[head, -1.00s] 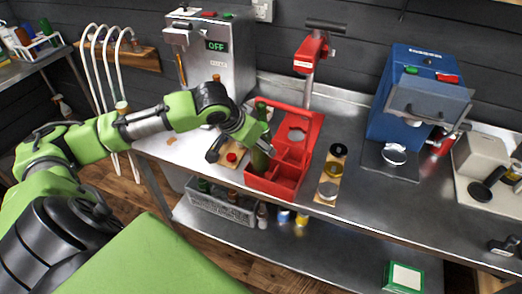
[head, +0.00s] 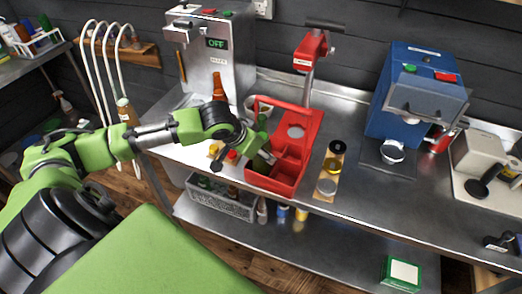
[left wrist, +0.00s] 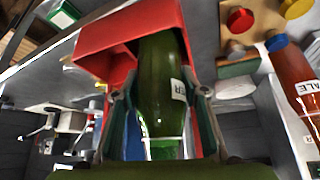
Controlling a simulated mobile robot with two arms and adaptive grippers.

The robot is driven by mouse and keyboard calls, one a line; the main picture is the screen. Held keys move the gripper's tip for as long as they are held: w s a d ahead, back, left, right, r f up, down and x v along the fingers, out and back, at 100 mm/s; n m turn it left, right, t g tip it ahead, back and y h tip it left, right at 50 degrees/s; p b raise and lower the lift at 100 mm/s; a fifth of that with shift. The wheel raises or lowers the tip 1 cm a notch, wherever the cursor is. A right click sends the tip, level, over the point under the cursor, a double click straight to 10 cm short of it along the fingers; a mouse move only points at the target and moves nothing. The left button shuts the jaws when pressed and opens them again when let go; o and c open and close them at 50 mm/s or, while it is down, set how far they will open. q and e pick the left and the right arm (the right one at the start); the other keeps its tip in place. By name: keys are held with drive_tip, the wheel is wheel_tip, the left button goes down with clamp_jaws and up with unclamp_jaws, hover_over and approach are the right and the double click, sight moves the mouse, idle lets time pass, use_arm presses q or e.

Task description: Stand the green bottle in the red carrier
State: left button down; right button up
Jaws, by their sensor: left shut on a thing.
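The red carrier (head: 303,166) stands on the steel bench, with its handle raised and open compartments at its front. My left gripper (head: 264,157) is shut on the green bottle (head: 262,125) at the carrier's left side. In the left wrist view the green bottle (left wrist: 160,85) lies between the two fingers, with a pale label, and its far end overlaps the red carrier (left wrist: 105,40). The bottle is roughly upright, slightly tilted. Its lower end is partly hidden by the gripper and carrier, so I cannot tell whether it touches the carrier floor. My right gripper is not in view.
A brown bottle (head: 218,88) stands behind my left arm. A wooden strip with round pieces (head: 327,187) lies right of the carrier. A blue machine (head: 408,95) stands farther right. A grey crate (head: 222,200) is on the lower shelf.

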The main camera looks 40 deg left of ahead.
use_arm(q)
drive_tip(key=shift+r, duration=0.1)
drive_tip(key=c, duration=1.5)
unclamp_jaws()
drive_tip(key=shift+w+b+v, duration=0.15)
drive_tip(key=shift+b+v, duration=0.4)
drive_tip(key=shift+v, duration=2.7)
drive_tip(key=shift+w+b+v, duration=0.1)
drive_tip(key=shift+b+v, duration=0.45)
drive_tip(key=shift+v, duration=2.7)
drive_tip(key=shift+r, duration=0.15)
